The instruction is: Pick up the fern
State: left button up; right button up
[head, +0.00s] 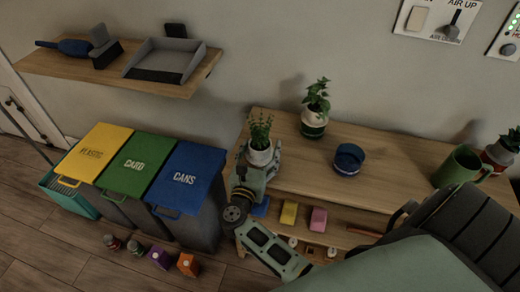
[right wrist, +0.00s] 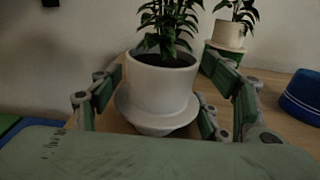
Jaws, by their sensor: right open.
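A leafy green plant in a white pot (head: 260,152), which I take as the fern, is at the left end of the wooden bench (head: 385,160). In the right wrist view the white pot (right wrist: 160,85) flares at its base into a saucer-like rim. My right gripper (head: 262,163) is open, with fingers on both sides of the pot. In the right wrist view the right gripper (right wrist: 168,100) shows gaps between its fingers and the pot wall. The pot's underside is hidden. My left gripper is not in view.
A second plant in a white and green pot (head: 314,122) stands behind to the right, near a blue round container (head: 348,158). A green mug (head: 458,166) is further right. Yellow, green and blue-lidded bins (head: 186,175) stand left of the bench. Small coloured items sit below its top.

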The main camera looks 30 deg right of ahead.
jog(key=c, duration=0.7)
